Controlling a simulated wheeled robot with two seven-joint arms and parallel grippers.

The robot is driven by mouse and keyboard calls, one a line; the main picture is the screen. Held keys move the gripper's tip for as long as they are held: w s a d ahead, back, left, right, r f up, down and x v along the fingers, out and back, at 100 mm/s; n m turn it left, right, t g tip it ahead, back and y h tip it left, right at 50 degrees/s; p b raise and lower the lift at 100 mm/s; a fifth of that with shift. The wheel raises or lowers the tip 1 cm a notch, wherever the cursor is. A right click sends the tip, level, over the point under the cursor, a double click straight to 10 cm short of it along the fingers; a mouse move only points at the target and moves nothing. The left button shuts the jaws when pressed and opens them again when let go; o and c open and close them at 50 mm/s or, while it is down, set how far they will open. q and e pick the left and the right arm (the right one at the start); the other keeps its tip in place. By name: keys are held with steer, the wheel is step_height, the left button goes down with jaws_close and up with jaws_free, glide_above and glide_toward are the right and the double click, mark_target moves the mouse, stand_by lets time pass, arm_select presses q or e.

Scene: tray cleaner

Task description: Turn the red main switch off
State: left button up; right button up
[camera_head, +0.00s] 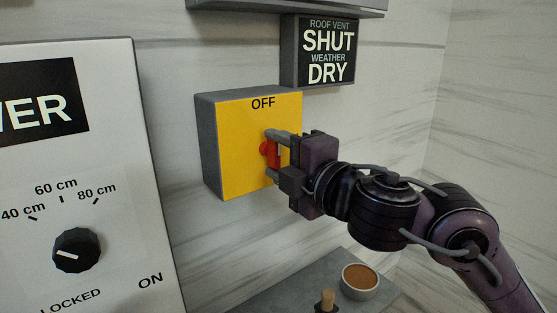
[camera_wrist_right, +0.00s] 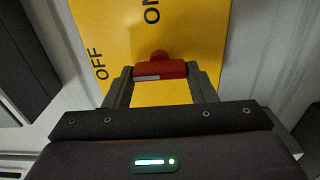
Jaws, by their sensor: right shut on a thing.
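A yellow switch box (camera_head: 235,150) is on the wall, with OFF printed at its top. Its red main switch (camera_head: 264,148) is partly hidden by my right gripper (camera_head: 271,154), which is shut on it from the right, one finger above and one below. In the right wrist view the red switch handle (camera_wrist_right: 172,69) lies between the two fingertips, level in the picture. A white mark is on its left half, towards the OFF side. ON is printed above it in that view. My left gripper is not in view.
A white panel (camera_head: 100,150) with a black knob (camera_head: 76,250) stands at the left. A dark sign (camera_head: 318,52) reading SHUT and DRY is above the box. A grey shelf (camera_head: 253,290) below holds a bowl (camera_head: 361,281) and a wooden-handled item (camera_head: 326,300).

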steer(key=shift+f, duration=0.1)
stand_by(0.3)
steer(key=o, duration=1)
steer(key=v, duration=0.7)
steer(key=shift+s+d, duration=0.25)
steer(key=shift+s, duration=0.05)
